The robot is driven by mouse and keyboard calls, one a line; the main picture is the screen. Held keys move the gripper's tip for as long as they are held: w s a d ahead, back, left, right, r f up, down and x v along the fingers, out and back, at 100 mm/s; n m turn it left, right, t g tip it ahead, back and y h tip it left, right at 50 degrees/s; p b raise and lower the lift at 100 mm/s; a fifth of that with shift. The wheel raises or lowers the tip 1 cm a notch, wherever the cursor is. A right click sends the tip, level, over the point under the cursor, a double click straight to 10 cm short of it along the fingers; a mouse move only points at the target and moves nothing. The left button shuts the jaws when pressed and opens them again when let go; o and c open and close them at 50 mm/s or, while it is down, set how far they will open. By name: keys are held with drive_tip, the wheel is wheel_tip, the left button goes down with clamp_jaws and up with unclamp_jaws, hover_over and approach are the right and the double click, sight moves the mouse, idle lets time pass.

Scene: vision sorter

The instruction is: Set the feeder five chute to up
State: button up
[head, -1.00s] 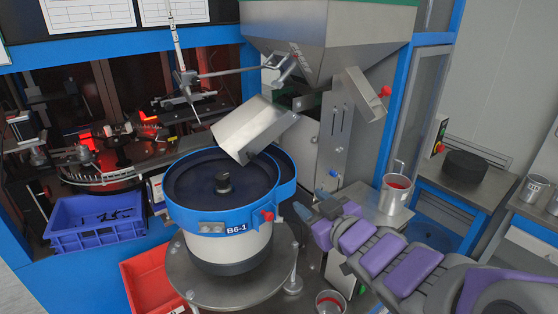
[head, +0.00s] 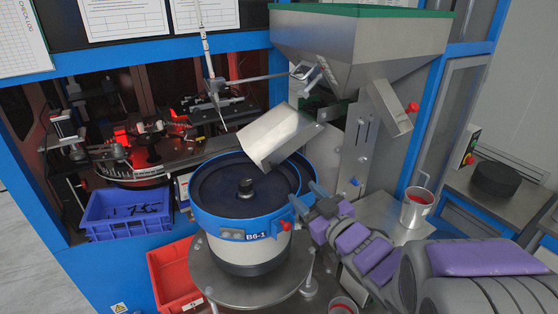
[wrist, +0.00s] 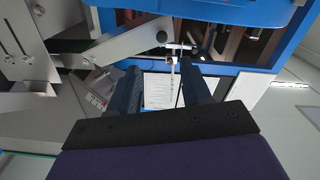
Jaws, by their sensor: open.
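A grey metal chute (head: 274,136) hangs from the feeder under the hopper, tilted with its lower end over the blue-rimmed bowl (head: 232,232) labelled B6-1. In the wrist view, a grey metal arm-like part (wrist: 130,42) crosses the upper left; I cannot tell whether it belongs to the chute. My gripper (head: 304,194) is at the right side of the bowl, below and right of the chute and apart from it. Its two dark blue fingers are open with nothing between them, as the wrist view (wrist: 161,86) also shows.
The steel hopper (head: 360,50) stands above, with a slotted bracket plate (head: 356,150) below it. A second spout with a red knob (head: 392,110) is at right. A metal can (head: 416,208) stands on the right ledge. Blue (head: 125,213) and red bins (head: 172,275) are at left.

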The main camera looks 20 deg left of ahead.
sight(276, 168)
drive_tip(key=p+x, duration=0.2)
drive_tip(key=x, duration=0.8)
drive_tip(key=shift+a+f, duration=0.1)
drive_tip(key=shift+a, duration=0.35)
drive_tip(key=shift+w+a, duration=0.2)
drive_tip(key=shift+w, duration=0.25)
drive_tip(key=shift+w+a, duration=0.1)
drive_tip(key=shift+a, duration=0.25)
drive_tip(key=shift+a, duration=0.1)
clamp_jaws()
